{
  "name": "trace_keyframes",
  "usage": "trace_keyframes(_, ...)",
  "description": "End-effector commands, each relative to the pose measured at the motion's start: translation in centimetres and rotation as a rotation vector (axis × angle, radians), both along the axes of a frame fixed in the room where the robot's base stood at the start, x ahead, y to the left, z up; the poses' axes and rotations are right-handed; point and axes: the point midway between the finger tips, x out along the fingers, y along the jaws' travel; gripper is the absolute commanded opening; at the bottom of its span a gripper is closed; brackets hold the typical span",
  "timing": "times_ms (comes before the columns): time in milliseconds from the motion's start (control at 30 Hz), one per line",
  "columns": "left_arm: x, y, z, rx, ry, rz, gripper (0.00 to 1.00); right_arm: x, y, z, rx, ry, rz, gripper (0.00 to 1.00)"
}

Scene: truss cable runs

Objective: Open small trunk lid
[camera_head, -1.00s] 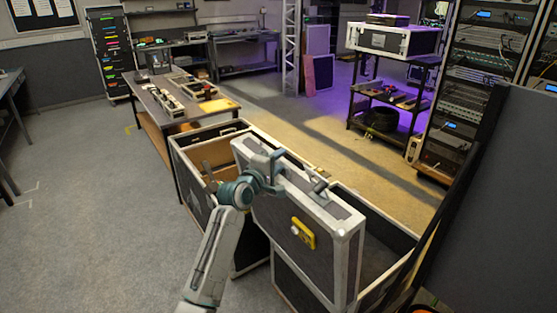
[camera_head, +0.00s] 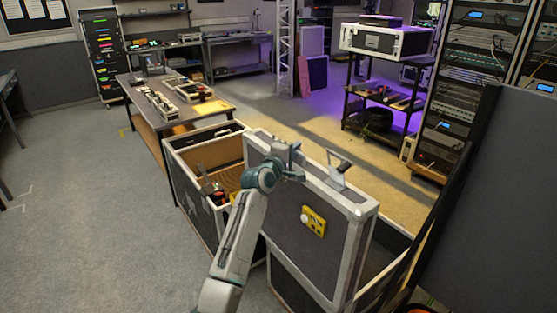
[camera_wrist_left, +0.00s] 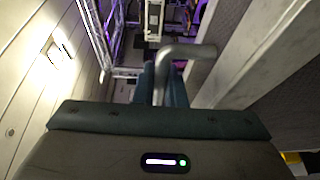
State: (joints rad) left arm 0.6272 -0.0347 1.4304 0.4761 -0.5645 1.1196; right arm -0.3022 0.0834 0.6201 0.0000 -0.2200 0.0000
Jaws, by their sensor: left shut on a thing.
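The small trunk lid (camera_head: 285,190) is a dark panel with pale metal edges and a yellow plate (camera_head: 314,221) on its face. It stands raised and steep above the small trunk (camera_head: 300,288), whose inside shows partly at the right. My left gripper (camera_head: 288,158) is at the lid's top edge, shut on a handle there. In the left wrist view, the fingers (camera_wrist_left: 165,88) close on a grey bent bar of the handle (camera_wrist_left: 188,52), beside the lid's edge. A second handle (camera_head: 338,168) stands on the top edge to the right. My right gripper is out of view.
An open trunk with a brown inside (camera_head: 215,157) stands to the left, holding some items. A workbench (camera_head: 145,105) with several parts is behind it. A dark panel (camera_head: 500,210) closes off the right. Floor at the left is clear.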

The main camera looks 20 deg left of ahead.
Motion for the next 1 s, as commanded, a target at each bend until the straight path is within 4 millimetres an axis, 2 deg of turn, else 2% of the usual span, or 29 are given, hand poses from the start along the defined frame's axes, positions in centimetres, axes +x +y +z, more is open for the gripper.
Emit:
trace_keyframes(33,0.8,-0.7,0.0,-0.002,0.002,-0.001,0.00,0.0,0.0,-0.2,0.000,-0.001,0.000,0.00)
trace_keyframes(167,2.0,-1.6,0.1,0.000,0.003,-0.001,0.00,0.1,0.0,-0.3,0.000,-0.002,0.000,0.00)
trace_keyframes(500,2.2,-1.9,0.2,0.002,0.003,-0.001,0.00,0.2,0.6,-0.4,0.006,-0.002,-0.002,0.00)
trace_keyframes(533,2.2,-1.9,0.2,0.002,0.003,-0.001,0.13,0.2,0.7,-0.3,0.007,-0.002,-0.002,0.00)
trace_keyframes(633,2.2,-1.9,0.2,0.001,0.002,-0.001,0.32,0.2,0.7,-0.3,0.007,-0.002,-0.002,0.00)
trace_keyframes(1000,1.9,-1.8,0.1,0.002,0.001,-0.001,0.32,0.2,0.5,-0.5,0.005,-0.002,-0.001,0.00)
